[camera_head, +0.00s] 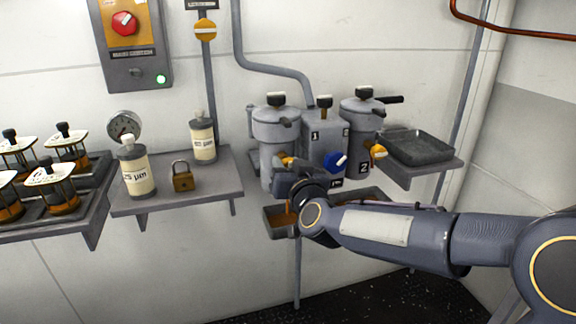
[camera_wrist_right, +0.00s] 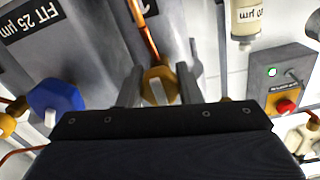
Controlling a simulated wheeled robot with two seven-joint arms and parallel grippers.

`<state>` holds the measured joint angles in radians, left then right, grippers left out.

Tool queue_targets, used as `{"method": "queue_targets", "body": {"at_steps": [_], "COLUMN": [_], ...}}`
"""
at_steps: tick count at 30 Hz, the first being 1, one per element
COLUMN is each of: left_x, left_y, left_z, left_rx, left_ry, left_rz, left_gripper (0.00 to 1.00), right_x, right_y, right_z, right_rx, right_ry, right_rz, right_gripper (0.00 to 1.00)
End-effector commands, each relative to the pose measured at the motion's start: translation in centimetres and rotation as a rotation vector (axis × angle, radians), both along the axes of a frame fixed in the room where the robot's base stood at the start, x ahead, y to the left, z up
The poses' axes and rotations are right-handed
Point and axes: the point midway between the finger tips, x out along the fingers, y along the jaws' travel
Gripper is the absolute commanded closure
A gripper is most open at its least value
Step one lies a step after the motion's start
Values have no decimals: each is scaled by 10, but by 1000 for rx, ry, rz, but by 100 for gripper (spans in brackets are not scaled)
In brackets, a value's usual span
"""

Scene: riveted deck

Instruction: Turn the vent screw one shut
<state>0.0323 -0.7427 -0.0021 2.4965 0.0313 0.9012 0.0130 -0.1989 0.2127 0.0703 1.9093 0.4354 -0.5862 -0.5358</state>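Filter housing one (camera_head: 268,135), a grey canister with a black top knob (camera_head: 277,98), stands left of a grey block (camera_head: 322,135) marked 1. A yellow knob (camera_head: 286,160) sits low on its front; which part is the vent screw I cannot tell. My right gripper (camera_head: 287,178) is at this knob and partly hides it. In the wrist view the fingers stand on either side of a yellow knob (camera_wrist_right: 160,86) with a pale stripe; whether they press on it is unclear. My left gripper is not in view.
Housing two (camera_head: 360,125) with its yellow knob (camera_head: 379,152) and a blue knob (camera_head: 335,162) are close on the right. A drip tray (camera_head: 283,222) hangs below. A shelf (camera_head: 215,190) with bottles and a padlock (camera_head: 183,177) is left; a dark tray (camera_head: 418,147) is right.

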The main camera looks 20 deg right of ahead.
Motion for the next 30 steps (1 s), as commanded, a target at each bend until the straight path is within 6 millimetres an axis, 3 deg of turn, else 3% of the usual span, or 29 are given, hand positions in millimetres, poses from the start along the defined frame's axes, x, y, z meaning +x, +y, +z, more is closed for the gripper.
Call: {"method": "queue_targets", "body": {"at_steps": [1,3,14,30], "left_x": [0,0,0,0], "left_y": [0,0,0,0], "left_z": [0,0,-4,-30], "left_rx": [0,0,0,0], "left_ry": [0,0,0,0], "left_rz": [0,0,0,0], "left_gripper": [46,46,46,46], "right_x": [0,0,0,0], "right_y": [0,0,0,0], "right_z": [0,0,-1,-2], "right_rx": [0,0,60,500], "right_ry": [0,0,1,15], "right_rz": [0,0,0,-1], "right_gripper": [81,90,91,91]}}
